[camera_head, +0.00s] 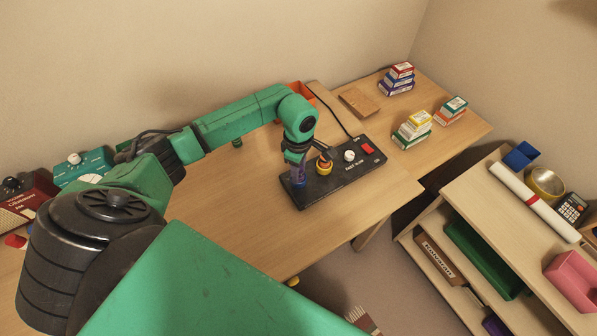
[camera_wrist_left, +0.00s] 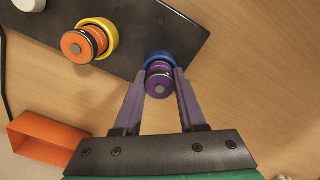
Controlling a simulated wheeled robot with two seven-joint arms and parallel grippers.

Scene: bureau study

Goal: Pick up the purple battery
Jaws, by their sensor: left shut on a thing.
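The purple battery (camera_wrist_left: 159,83) stands in a blue ring socket (camera_wrist_left: 158,58) at the end of a black panel (camera_wrist_left: 185,32) in the left wrist view. My left gripper (camera_wrist_left: 160,80) is shut on it, with one purple finger on each side. In the head view the left gripper (camera_head: 298,166) points down over the panel's left end (camera_head: 325,192), and its fingers largely hide the battery. I cannot tell whether the battery is lifted at all. My right gripper is in neither view.
An orange battery (camera_wrist_left: 84,43) stands in a yellow ring beside the purple one. The panel also has a white knob (camera_head: 349,156) and a red switch (camera_head: 367,149). An orange bin (camera_wrist_left: 45,140) is nearby. Small boxes (camera_head: 412,130) stand at the back right. The desk front (camera_head: 255,235) is clear.

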